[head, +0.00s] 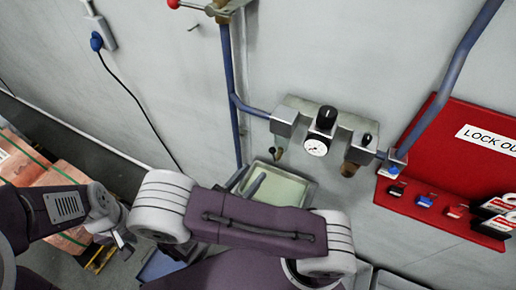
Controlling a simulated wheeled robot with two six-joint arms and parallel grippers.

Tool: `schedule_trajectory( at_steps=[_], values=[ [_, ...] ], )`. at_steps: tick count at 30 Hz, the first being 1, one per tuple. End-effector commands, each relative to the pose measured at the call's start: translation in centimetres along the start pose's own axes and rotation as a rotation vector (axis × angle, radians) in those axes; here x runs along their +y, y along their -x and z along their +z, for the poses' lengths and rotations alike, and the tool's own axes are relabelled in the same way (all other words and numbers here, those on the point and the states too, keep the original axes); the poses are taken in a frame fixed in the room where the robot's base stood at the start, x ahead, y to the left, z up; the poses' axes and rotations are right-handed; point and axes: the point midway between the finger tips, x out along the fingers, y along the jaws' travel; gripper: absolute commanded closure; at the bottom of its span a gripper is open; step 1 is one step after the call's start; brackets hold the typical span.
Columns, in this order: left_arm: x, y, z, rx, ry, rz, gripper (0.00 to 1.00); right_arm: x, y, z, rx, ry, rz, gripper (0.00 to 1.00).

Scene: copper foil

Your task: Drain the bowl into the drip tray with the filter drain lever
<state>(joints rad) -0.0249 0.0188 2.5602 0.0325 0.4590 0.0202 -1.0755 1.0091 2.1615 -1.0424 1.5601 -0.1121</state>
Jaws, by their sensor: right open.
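The filter unit (284,121) is at the left end of the wall-mounted air assembly. A small brass-coloured part (279,154) hangs below it; the bowl and drain lever are too small to tell apart. The pale green drip tray (289,188) is beneath, its front hidden by my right arm. My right gripper (256,183) shows only as a grey finger-like shape over the tray's left side, below and left of the brass part; it is open, and no contact is visible. My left gripper (121,241) is at lower left, away from the unit, its jaw gap unclear.
A regulator with a black knob and a white gauge (317,147) is right of the filter, with a brass-bottomed unit (350,168) beyond. A red lockout board (455,165) is on the right. Blue pipe (229,90) runs down the wall. Boxes (40,180) stand at left.

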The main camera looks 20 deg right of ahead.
Motion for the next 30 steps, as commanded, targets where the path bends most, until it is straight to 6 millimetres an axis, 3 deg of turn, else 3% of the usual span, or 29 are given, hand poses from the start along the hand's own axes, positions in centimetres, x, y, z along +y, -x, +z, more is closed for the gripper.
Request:
schedule_trajectory(
  at_steps=[13, 24, 28, 29, 30],
  values=[
    [0.1, 3.4, -0.4, 0.0, 0.0, 0.0, 0.57, -0.3, -8.0, 0.2, 0.004, 0.002, -0.011, 0.57],
    [0.1, 3.5, -0.4, 0.0, 0.0, 0.0, 0.57, -0.2, -9.0, -0.1, 0.005, -0.001, -0.005, 0.57],
    [0.1, 3.5, -0.4, 0.0, 0.0, 0.0, 0.57, -0.2, -9.0, -0.1, 0.005, -0.002, -0.006, 0.93],
    [0.1, 3.5, -0.4, 0.0, 0.0, 0.0, 0.57, -0.2, -9.0, -0.1, 0.005, -0.002, -0.006, 1.0],
    [0.1, 3.5, -0.4, 0.0, 0.0, 0.0, 0.57, -0.2, -8.9, -0.1, 0.005, -0.002, -0.006, 1.0]
  ],
)
